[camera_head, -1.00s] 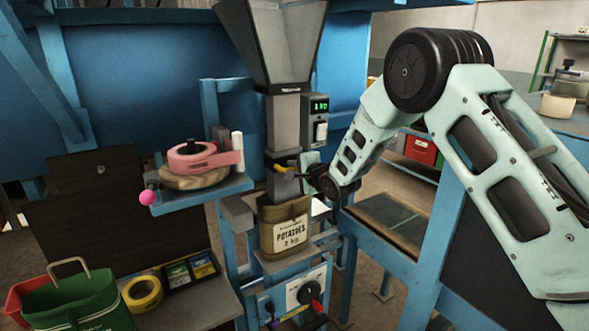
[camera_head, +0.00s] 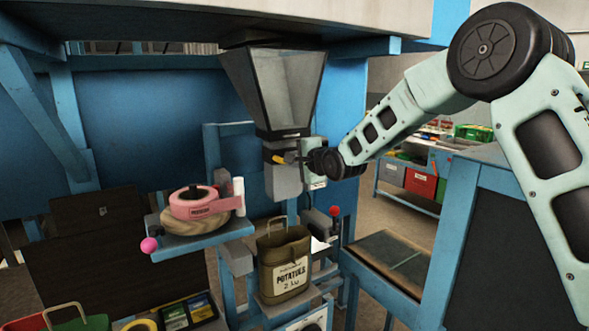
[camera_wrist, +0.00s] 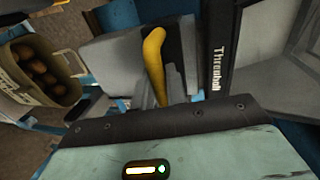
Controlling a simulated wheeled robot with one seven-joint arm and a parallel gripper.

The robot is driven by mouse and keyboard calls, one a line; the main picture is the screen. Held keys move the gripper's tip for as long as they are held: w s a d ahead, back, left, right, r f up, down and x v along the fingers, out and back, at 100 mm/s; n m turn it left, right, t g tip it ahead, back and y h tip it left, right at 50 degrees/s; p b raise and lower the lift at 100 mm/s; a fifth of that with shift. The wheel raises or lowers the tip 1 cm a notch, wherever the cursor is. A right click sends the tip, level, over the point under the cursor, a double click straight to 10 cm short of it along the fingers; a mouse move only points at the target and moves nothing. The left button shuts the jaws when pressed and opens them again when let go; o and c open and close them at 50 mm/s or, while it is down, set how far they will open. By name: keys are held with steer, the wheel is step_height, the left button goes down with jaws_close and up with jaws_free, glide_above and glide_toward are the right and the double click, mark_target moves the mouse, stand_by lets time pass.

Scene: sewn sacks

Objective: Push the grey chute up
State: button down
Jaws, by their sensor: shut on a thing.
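The grey chute (camera_head: 283,183) sits right under the dark hopper (camera_head: 275,85), raised well above the sack. A yellow handle (camera_head: 279,159) sticks out of its front. My gripper (camera_head: 291,158) is shut on this handle at the chute's right side. In the wrist view the yellow handle (camera_wrist: 154,50) stands between my fingers, with the grey chute (camera_wrist: 112,52) behind it. The olive sack (camera_head: 284,250), labelled potatoes, stands upright and open below, apart from the chute. The wrist view shows potatoes inside the sack (camera_wrist: 38,75) at the left.
A lever with a red knob (camera_head: 335,211) stands right of the sack. A blue-framed table (camera_head: 385,262) is at right. Clear air separates chute and sack.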

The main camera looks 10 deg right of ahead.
steer(key=shift+w+r, duration=0.1)
steer(key=shift+r, duration=0.4)
steer(key=c, duration=1.5)
jaws_free()
steer(key=shift+o, duration=0.2)
steer(key=shift+f, duration=0.15)
steer(key=shift+s+d, duration=0.1)
steer(key=shift+s, duration=0.3)
steer(key=b+v, duration=0.5)
steer(key=v, duration=1.1)
steer(key=shift+s, duration=0.35)
steer(key=shift+d, duration=0.15)
